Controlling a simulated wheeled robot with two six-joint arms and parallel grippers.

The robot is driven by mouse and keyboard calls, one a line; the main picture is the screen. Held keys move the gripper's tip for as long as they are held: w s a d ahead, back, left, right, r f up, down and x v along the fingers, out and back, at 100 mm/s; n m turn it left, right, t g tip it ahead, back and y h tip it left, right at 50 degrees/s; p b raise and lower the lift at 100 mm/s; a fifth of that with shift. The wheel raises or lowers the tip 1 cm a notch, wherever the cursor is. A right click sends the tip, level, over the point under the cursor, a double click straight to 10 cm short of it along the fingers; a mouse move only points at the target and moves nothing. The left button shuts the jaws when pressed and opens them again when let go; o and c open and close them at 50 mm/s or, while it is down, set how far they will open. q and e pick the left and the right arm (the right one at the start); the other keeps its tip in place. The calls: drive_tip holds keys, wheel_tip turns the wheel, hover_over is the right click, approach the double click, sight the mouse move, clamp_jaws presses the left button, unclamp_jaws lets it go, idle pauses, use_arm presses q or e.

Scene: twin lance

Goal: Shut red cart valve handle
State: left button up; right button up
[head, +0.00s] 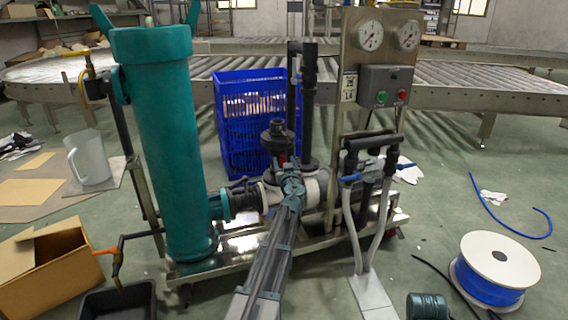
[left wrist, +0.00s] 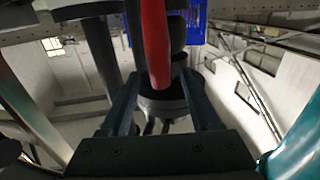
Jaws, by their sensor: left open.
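A red valve handle shows as a small red patch (head: 283,159) on the cart's pipework, mostly hidden behind my gripper and a black fitting. In the left wrist view the red handle (left wrist: 156,45) runs down between my fingers, in front of a dark valve body. My left gripper (head: 291,182) is at the pipes in the middle of the cart (head: 210,268). In the left wrist view my left gripper (left wrist: 160,92) is open, its fingers on either side of the handle's lower part. I cannot tell whether they touch it.
A teal cylinder (head: 165,150) stands left of the valve, and a gauge panel (head: 375,60) right of it. A blue-handled fitting (head: 375,175) and grey tubes (head: 350,225) are close on the right. A blue crate (head: 235,135) is behind. Boxes and a cable spool (head: 490,272) flank the cart.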

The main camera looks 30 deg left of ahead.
use_arm(q)
clamp_jaws()
idle(0.3)
drive_tip(key=shift+d, duration=0.1)
drive_tip(key=shift+w+d+r+m+p, duration=0.1)
drive_tip(key=shift+w+m+p, duration=0.1)
drive_tip(key=shift+m, duration=0.3)
drive_tip(key=shift+w+d+m+p, duration=0.1)
drive_tip(key=shift+m+p, duration=0.1)
drive_tip(key=shift+m, duration=0.3)
drive_tip(key=shift+w+d+f+m+g+y, duration=0.15)
drive_tip(key=shift+w+d+f+m+g, duration=0.4)
drive_tip(key=shift+m, duration=1.7)
drive_tip(key=shift+w+d+f+m+g+y, duration=0.25)
drive_tip(key=shift+f+m+g, duration=0.45)
drive_tip(key=shift+m, duration=1.6)
drive_tip(key=shift+w+d+f+m+g+y, duration=0.1)
drive_tip(key=shift+w+d+f+m+g, duration=0.35)
drive_tip(key=shift+m, duration=1.8)
drive_tip(key=shift+a+f+g, duration=0.15)
drive_tip(key=shift+f+g, duration=0.05)
drive_tip(key=shift+g, duration=0.1)
